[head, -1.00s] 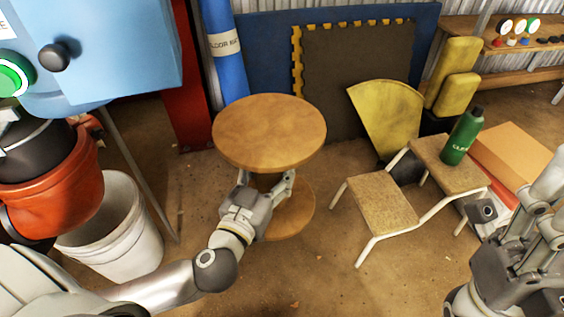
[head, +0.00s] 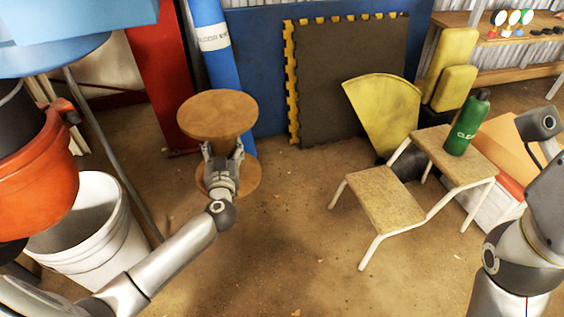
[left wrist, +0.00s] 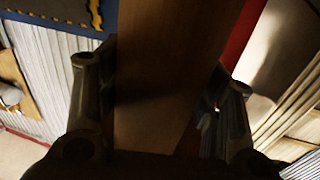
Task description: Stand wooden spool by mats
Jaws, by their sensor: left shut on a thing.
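The wooden spool (head: 217,115) has two round flanges and stands roughly upright in the head view, near the rolled blue mat and the wall mats. My left gripper (head: 222,155) is shut on its core between the flanges. In the left wrist view the brown core (left wrist: 155,95) fills the space between the two fingers. I cannot tell whether the lower flange touches the floor. The mats are a dark mat with a yellow toothed edge (head: 350,80), a blue mat (head: 265,60) behind it and a blue roll (head: 212,45). My right arm shows at the right edge, its fingers out of view.
A white step stool (head: 385,200) with a green bottle (head: 467,122) stands to the right. A yellow wedge (head: 383,110) leans by the mats. A white bucket (head: 85,235) and an orange bucket (head: 40,170) are at left. The middle floor is clear.

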